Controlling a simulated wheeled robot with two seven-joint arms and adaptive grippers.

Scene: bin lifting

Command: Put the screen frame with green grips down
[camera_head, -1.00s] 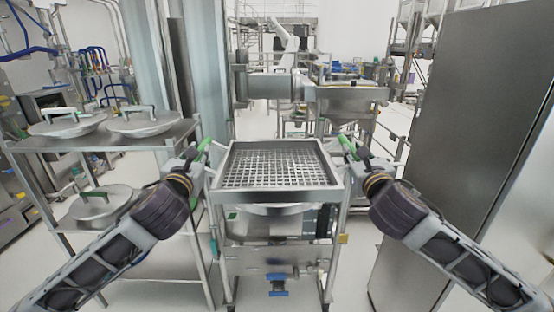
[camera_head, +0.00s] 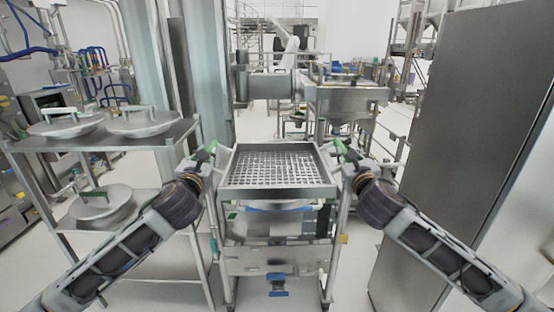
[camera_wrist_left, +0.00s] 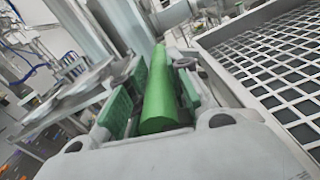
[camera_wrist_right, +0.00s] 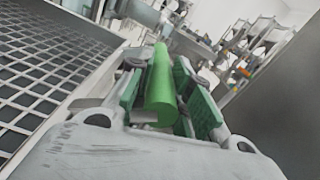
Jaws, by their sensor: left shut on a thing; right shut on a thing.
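The screen frame (camera_head: 277,191) is a square metal frame with a grid mesh and a green grip on each side. It is at the middle of the head view, above a steel stand, and looks roughly level. My left gripper (camera_head: 208,152) is shut on its left green grip (camera_wrist_left: 160,95). My right gripper (camera_head: 342,150) is shut on its right green grip (camera_wrist_right: 161,90). The mesh shows beside each gripper in the wrist views. I cannot tell whether the frame's underside touches the stand.
The wheeled steel stand (camera_head: 270,260) is below the frame, with a round rim partly hidden. A shelf rack (camera_head: 165,144) with several lids stands at the left. A tall grey cabinet (camera_head: 450,150) stands close at the right. A steel hopper (camera_head: 345,98) is behind.

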